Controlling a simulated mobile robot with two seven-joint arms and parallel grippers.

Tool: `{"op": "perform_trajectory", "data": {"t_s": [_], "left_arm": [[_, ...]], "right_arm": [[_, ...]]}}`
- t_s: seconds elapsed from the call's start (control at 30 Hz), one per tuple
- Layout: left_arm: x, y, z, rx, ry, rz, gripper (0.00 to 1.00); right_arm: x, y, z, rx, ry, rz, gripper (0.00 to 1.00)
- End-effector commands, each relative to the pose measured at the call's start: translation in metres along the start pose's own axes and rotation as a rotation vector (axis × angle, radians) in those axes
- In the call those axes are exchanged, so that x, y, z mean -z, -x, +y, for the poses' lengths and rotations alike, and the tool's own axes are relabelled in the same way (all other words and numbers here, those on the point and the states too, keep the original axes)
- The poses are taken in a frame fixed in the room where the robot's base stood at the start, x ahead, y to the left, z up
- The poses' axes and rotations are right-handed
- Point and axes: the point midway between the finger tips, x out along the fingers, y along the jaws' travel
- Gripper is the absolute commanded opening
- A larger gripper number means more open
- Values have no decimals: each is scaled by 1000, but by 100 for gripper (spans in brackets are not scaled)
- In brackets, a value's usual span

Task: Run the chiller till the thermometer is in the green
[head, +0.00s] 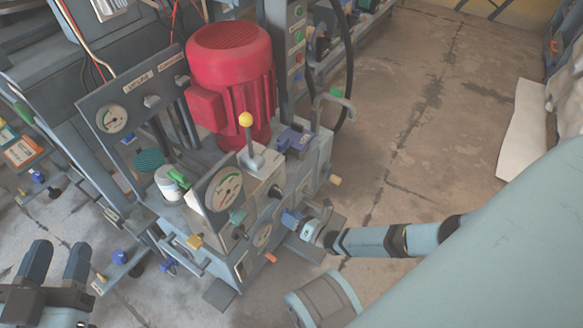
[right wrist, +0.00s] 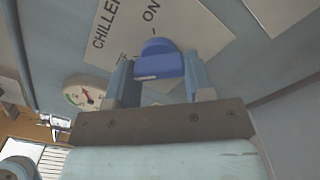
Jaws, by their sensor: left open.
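The blue chiller knob (right wrist: 160,60) sits on a grey panel beside a white label (right wrist: 130,30) reading CHILLER and ON. In the head view my right gripper (head: 306,224) is at the machine's front, where the blue knob (head: 290,218) shows. A small round dial (right wrist: 86,94), likely the thermometer, has green marks and a reddish needle; its reading is too small to tell. It seems to be the low dial (head: 263,235) in the head view. My left gripper (head: 56,262) is open and empty.
The machine carries a red motor (head: 230,75), a yellow-knobbed lever (head: 246,120), a larger dial (head: 225,190) and another dial (head: 112,118). A grey bent handle (head: 335,103) sticks out at its right. The floor (head: 430,110) to the right is open.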

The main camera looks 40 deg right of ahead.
Motion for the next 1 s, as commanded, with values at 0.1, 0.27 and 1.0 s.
{"op": "perform_trajectory", "data": {"t_s": [0.1,0.27,1.0], "left_arm": [[0,0,0,0,1,0,43],[2,0,0,2,7,0,43],[-3,2,6,-3,78,-45,43]], "right_arm": [[0,0,0,0,-1,0,24],[0,0,1,0,-22,0,24],[0,1,2,1,-583,-1,24]]}}
